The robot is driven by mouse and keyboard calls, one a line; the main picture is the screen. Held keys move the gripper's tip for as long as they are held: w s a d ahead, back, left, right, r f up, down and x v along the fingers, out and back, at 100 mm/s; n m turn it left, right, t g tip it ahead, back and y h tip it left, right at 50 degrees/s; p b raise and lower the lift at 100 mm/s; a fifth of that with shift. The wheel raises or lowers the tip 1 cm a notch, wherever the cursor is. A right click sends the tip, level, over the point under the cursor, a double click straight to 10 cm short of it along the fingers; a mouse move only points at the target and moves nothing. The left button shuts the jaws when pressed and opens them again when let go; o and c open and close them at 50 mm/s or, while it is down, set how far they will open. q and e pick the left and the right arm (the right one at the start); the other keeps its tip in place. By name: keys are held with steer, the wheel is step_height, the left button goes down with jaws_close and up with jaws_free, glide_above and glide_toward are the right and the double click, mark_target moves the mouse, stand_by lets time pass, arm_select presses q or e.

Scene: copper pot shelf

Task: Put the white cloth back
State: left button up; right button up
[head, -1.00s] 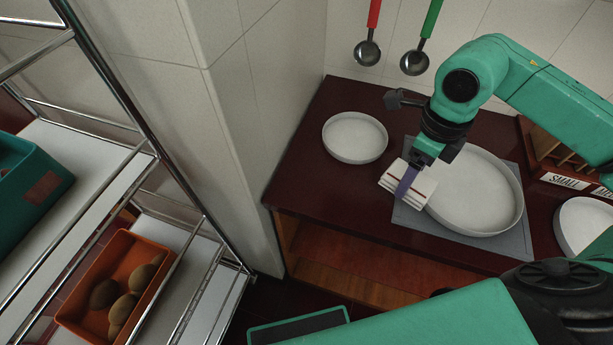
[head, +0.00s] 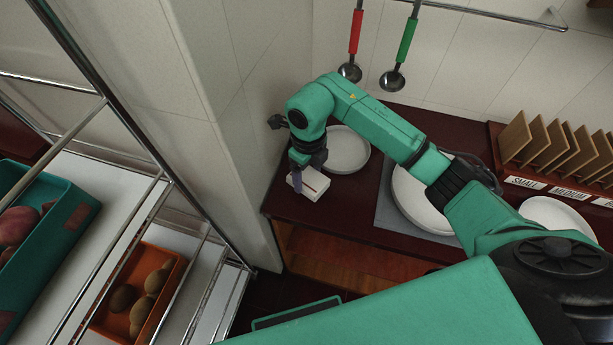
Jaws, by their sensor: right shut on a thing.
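The white cloth (head: 313,183) is a small folded bundle with a dark red stripe. It is at the left end of the dark red counter (head: 356,205), in front of the smaller white round dish. My right gripper (head: 297,181) points down and is shut on the cloth at its left side. I cannot tell whether the cloth touches the counter top or hangs just above it. My left gripper does not show.
A white round dish (head: 346,151) stands behind the cloth. A larger white dish (head: 408,199) sits on a grey mat (head: 384,210), partly behind my arm. A tiled wall corner (head: 252,215) is close on the left. A wire shelf holds a teal bin (head: 62,215) and an orange bin (head: 172,264).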

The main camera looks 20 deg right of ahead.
mark_target(306, 177)
step_height(306, 177, down, 3)
steer(key=shift+a+f+p, duration=0.15)
steer(key=shift+f+p, duration=0.05)
steer(key=shift+p, duration=0.75)
steer(key=shift+f+b, duration=0.3)
steer(key=shift+b, duration=0.05)
steer(key=o, duration=1.2)
steer(key=shift+c, duration=0.2)
steer(key=shift+r, duration=0.1)
steer(key=shift+r, duration=0.25)
step_height(306, 177, up, 11)
steer(key=b, duration=0.3)
steer(key=shift+w, duration=0.1)
steer(key=shift+r, duration=0.4)
